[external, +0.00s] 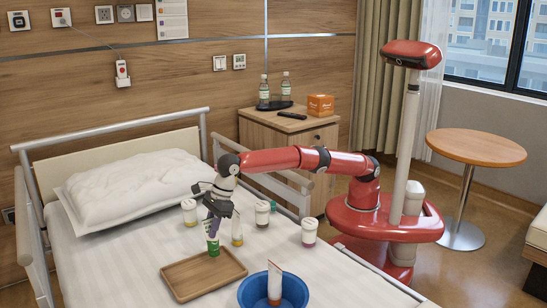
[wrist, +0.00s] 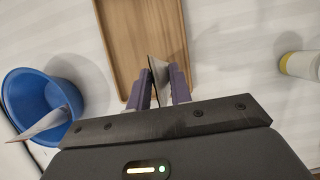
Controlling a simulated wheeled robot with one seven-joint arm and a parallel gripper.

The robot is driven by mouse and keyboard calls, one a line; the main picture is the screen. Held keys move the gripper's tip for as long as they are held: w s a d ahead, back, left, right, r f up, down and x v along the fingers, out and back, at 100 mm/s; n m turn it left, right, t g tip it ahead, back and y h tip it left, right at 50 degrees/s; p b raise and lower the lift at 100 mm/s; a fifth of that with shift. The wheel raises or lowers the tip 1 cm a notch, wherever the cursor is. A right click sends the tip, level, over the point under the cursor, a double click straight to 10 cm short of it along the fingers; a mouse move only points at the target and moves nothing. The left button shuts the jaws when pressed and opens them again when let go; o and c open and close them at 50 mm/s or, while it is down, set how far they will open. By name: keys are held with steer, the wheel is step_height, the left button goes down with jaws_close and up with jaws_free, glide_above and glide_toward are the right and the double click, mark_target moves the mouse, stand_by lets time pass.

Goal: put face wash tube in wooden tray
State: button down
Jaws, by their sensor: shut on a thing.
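My gripper (external: 212,222) is shut on a tube with a green lower end (external: 213,245), seemingly the face wash tube, held roughly upright. In the wrist view the gripper (wrist: 161,80) has the tube (wrist: 158,72) edge-on between its fingers, and much of it is hidden. The wooden tray (external: 184,290) lies on the bed and also shows in the wrist view (wrist: 120,45). The tube's lower end appears at the tray's back edge in the external view; I cannot tell whether it touches. No object shows in the tray.
A blue bowl (external: 250,292) with a white and orange-brown tube (external: 275,285) stands right of the tray. White jars (external: 309,232), (external: 262,213), (external: 190,212) stand on the bed behind. A yellow-based container (external: 237,238) stands close to my gripper. A bed rail (external: 290,190) runs alongside.

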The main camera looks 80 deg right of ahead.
mark_target(209, 250)
steer(key=shift+s+a+f, duration=0.1)
steer(key=shift+f, duration=1.45)
steer(key=shift+f, duration=0.1)
steer(key=c, duration=1.3)
jaws_free()
steer(key=shift+o, duration=0.2)
